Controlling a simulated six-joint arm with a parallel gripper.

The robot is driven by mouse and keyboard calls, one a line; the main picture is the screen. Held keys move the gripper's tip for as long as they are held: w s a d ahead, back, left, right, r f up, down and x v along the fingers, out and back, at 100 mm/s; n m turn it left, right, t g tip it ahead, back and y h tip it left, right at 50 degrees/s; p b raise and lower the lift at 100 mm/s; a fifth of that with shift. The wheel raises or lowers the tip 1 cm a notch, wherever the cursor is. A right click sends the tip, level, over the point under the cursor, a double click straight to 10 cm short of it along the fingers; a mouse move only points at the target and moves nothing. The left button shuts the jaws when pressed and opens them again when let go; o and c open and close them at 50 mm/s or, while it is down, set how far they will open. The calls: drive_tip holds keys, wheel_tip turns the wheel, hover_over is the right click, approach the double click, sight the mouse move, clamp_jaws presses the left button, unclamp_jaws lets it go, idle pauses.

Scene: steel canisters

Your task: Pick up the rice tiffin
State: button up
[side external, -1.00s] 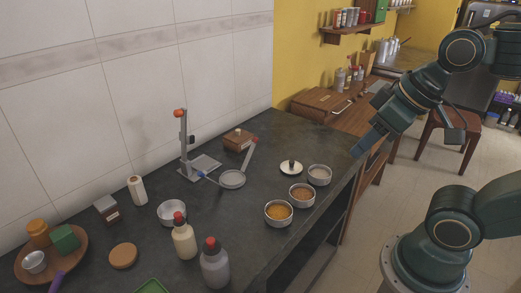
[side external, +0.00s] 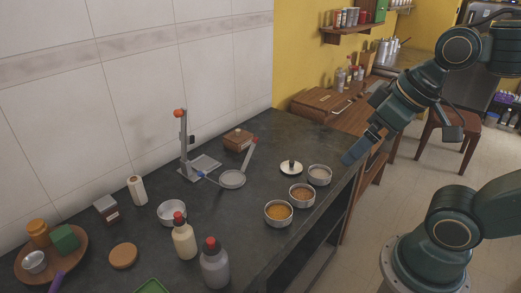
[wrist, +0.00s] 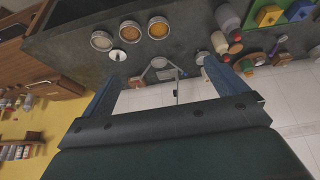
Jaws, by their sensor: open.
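The rice tiffin is most likely the round steel container with pale contents (side external: 319,175), near the right edge of the dark counter; it also shows in the wrist view (wrist: 102,40). My gripper (side external: 352,155) is to its right and above, by the counter's edge, apart from it. In the wrist view my gripper (wrist: 162,68) has its two blue fingers wide apart with nothing held between them. A steel container with brown-orange contents (side external: 302,195) and another with orange contents (side external: 278,213) stand in a row beside the pale one.
A round lid with a dark knob (side external: 291,168) lies close behind the pale container. A stand with a tilted arm and a round pan (side external: 232,179) is further left. Two red-capped bottles (side external: 184,240) (side external: 214,265) stand at the front. The dark counter (side external: 245,215) is bare between them.

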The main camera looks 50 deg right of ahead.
drive_tip(key=w+d+f+n+g+y, duration=0.1)
drive_tip(key=w+d+f+n+g, duration=0.25)
drive_tip(key=w+d+n, duration=0.65)
drive_tip(key=w+d+f+n+y, duration=0.1)
drive_tip(key=w+d+f, duration=0.1)
drive_tip(key=d+f, duration=0.5)
drive_tip(key=w+d+f+n+y, duration=0.1)
drive_tip(key=w+d+f+y, duration=0.1)
drive_tip(key=d+f, duration=0.6)
drive_tip(key=w+d, duration=0.1)
drive_tip(key=d, duration=0.2)
drive_tip(key=shift+w+d, duration=0.35)
drive_tip(key=shift+d, duration=0.05)
hover_over(320, 172)
drive_tip(key=s, duration=0.2)
drive_tip(key=shift+s+a+f, duration=0.1)
drive_tip(key=shift+a+f, duration=0.1)
drive_tip(key=shift+f, duration=1.8)
drive_tip(key=shift+a+f, duration=0.15)
drive_tip(key=shift+f, duration=1.8)
drive_tip(key=shift+f, duration=0.1)
drive_tip(key=shift+a+x, duration=0.15)
drive_tip(key=shift+x, duration=1.1)
drive_tip(key=shift+a+x, duration=0.1)
drive_tip(key=shift+x, duration=1.15)
